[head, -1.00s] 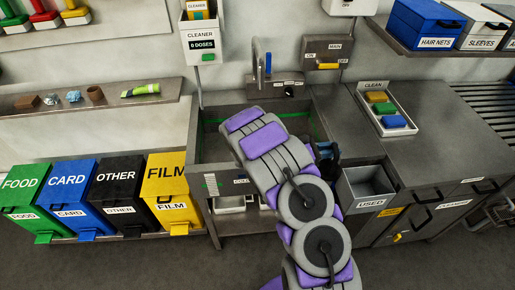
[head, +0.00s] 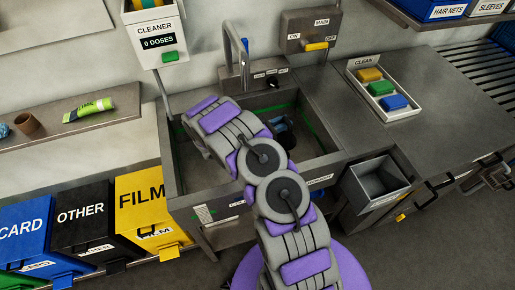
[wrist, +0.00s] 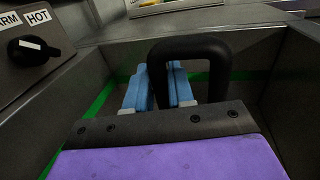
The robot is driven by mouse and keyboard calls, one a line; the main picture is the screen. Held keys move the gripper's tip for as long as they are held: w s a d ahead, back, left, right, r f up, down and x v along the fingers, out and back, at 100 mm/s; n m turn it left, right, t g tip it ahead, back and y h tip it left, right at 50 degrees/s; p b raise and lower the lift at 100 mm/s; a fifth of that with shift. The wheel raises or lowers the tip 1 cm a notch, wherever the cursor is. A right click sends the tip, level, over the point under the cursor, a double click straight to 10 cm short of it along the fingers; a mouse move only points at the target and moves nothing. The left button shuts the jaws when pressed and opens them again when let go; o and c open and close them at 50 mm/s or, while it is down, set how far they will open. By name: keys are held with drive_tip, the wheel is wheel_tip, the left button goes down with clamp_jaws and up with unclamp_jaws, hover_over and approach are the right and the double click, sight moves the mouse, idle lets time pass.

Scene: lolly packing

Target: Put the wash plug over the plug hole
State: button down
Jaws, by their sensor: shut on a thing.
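My gripper (wrist: 161,88) has blue fingers and reaches down into the grey metal sink (head: 181,160). In the wrist view its fingers are shut on a black arched handle (wrist: 192,46), which I take to be the wash plug's. One leg of the arch sits between the fingers and the other stands to their right. The plug's lower part is hidden behind my wrist. In the head view my gripper (head: 283,128) shows as a small dark and blue shape inside the sink, right of my arm. The plug hole is not visible in either view.
The sink walls surround my gripper, with a green line along them. A tap (head: 240,50) and dial (wrist: 34,49) stand at the back. A white tray (head: 384,108) of coloured blocks and a grey used bin (head: 372,190) are to the right.

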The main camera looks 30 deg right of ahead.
sight(282, 138)
wheel_tip(282, 138, down, 10)
drive_tip(key=shift+r+b, duration=0.25)
drive_tip(key=shift+b, duration=0.9)
drive_tip(key=c, duration=1)
unclamp_jaws()
drive_tip(key=shift+s+r, duration=0.1)
drive_tip(key=shift+o, duration=0.2)
